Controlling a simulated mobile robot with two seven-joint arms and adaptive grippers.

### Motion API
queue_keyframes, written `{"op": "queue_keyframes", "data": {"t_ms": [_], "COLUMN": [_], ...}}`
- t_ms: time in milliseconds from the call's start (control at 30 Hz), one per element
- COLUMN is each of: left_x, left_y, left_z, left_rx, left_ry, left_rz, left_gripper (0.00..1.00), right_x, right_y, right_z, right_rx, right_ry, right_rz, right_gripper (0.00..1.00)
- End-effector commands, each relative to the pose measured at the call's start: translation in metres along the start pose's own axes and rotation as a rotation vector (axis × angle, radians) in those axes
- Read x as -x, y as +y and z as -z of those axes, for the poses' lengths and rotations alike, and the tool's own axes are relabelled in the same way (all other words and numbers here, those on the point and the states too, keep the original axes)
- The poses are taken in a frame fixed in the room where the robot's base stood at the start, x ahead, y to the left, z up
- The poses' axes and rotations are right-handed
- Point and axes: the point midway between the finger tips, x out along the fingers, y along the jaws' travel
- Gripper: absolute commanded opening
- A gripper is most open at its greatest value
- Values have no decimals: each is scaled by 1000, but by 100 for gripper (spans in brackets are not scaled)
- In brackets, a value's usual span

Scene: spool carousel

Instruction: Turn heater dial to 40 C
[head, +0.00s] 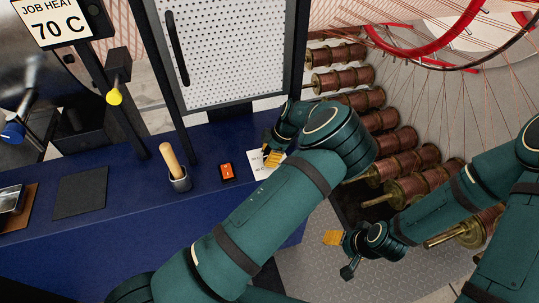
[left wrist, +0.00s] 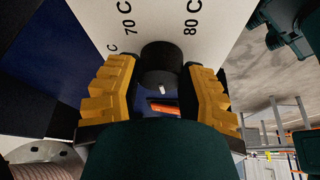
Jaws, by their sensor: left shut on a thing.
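The heater dial is a black round knob (left wrist: 162,62) with a white mark low on its face, in the left wrist view. It stands on a white scale plate (left wrist: 160,18) reading 70 C and 80 C; another label is partly hidden by a finger. My left gripper (left wrist: 158,95) has its yellow fingers on both sides of the knob, shut on it. In the head view my left gripper (head: 273,153) is over the bench's right end and hides the knob. My right gripper (head: 342,254) is open and empty, low at the right. A sign (head: 50,20) reads JOB HEAT 70 C.
The blue bench (head: 110,225) holds a orange switch (head: 228,171), a cup with a wooden handle (head: 180,180) and a dark mat (head: 80,194). A perforated panel (head: 240,70) stands behind. Several copper spools (head: 345,79) and a red-rimmed wheel (head: 415,48) are at the right.

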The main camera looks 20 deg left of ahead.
Motion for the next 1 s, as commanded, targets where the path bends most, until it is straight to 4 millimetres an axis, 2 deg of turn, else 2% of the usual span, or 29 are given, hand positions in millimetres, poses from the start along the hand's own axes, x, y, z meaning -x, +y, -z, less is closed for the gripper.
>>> {"op": "queue_keyframes", "data": {"t_ms": [33,100,467,567,800,1000], "left_x": [-3,-3,2,12,50,70], "left_y": [-2,-2,0,0,0,-1], "left_z": [1,1,0,0,0,0], "left_rx": [0,0,-1,0,0,0], "left_ry": [3,3,0,-1,-1,1], "left_rz": [8,7,1,0,0,3], "left_gripper": [51,75,75,75,75,75], "right_x": [0,0,0,0,0,0], "right_y": [0,0,0,0,0,0], "right_z": [0,0,0,0,0,0], "right_rx": [0,0,0,0,0,0], "right_ry": [0,0,0,0,0,0], "right_rz": [0,0,0,0,0,0], "right_gripper": [65,65,65,65,65,65]}}
